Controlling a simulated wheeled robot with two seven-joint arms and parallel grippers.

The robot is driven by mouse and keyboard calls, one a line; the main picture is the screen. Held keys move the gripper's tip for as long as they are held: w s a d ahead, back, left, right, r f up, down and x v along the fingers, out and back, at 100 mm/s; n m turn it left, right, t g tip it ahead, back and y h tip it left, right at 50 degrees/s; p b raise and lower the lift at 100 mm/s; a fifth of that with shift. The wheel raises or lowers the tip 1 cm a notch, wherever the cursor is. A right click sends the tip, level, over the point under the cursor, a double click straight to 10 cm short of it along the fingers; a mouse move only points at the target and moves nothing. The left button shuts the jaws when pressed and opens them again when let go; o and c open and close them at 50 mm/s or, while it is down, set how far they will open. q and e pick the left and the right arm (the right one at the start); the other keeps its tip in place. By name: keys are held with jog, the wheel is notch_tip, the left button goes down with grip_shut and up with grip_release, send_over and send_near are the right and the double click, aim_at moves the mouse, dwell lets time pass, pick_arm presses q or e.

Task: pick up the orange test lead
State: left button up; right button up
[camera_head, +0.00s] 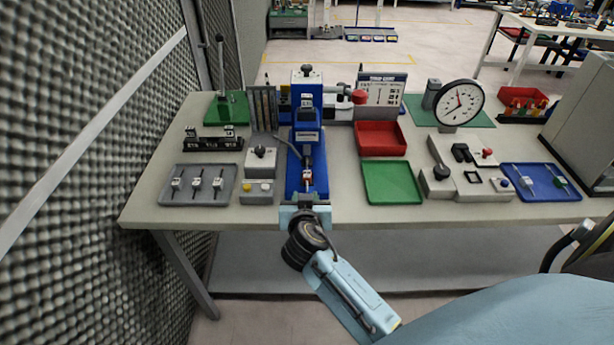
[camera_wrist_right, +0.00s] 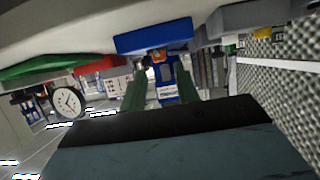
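A small orange-red piece (camera_head: 307,176) sits low on the blue base of the blue press (camera_head: 307,120). It is too small to tell whether it is the orange test lead. An orange spot (camera_wrist_right: 156,57) also shows beyond my fingers in the right wrist view, partly hidden. My right gripper (camera_head: 306,207) is at the table's front edge, just in front of the blue base. In the right wrist view its two green fingers (camera_wrist_right: 161,78) stand apart with nothing between them. My left gripper is not in view.
A grey tray with several small tools (camera_head: 198,184) and a box with buttons (camera_head: 258,191) lie left of the press. A green tray (camera_head: 391,182), red tray (camera_head: 380,138), dial gauge (camera_head: 460,102) and blue tray (camera_head: 541,182) stand right. A mesh wall (camera_head: 80,120) borders the left.

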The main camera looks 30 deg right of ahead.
aim_at(307, 187)
jog(key=shift+x, duration=2.6)
jog(key=shift+s+d, duration=0.1)
jog(key=shift+s, duration=0.05)
jog(key=shift+c, duration=0.4)
grip_shut()
